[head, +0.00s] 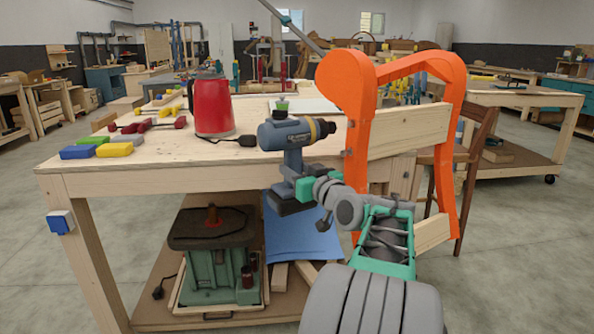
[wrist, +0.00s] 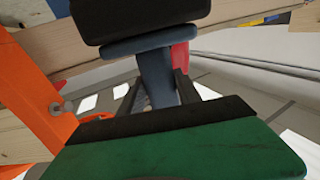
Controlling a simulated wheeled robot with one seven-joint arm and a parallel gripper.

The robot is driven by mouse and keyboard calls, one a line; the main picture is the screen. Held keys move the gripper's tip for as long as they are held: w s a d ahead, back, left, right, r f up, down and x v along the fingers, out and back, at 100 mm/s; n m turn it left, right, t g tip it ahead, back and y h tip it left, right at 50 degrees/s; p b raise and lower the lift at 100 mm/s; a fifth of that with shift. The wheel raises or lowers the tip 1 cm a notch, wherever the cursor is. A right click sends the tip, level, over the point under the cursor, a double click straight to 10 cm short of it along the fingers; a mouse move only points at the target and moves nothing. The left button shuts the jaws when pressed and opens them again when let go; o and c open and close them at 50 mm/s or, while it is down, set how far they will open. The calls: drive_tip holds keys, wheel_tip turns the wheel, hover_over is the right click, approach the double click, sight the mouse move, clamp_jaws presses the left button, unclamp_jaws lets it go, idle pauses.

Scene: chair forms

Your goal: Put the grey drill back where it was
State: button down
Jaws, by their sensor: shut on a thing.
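The grey drill (head: 290,150) is held upright in front of the workbench's near edge, its chuck pointing right and its dark battery base at the bottom. My gripper (head: 305,188) is shut on the drill's handle. In the wrist view the drill's handle (wrist: 157,78) stands between my gripper's two dark fingers (wrist: 158,92), with the black battery base at the top of the picture. The workbench (head: 180,165) has a pale wooden top. Whether the drill touches the bench edge cannot be told.
A red kettle-like container (head: 211,105) stands on the bench behind the drill. Coloured blocks (head: 104,148) and red-handled tools (head: 150,125) lie to the left. An orange chair form (head: 362,140) stands close right of my arm. A green machine (head: 215,260) sits on the lower shelf.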

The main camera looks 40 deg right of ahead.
drive_tip(key=shift+r, duration=0.3)
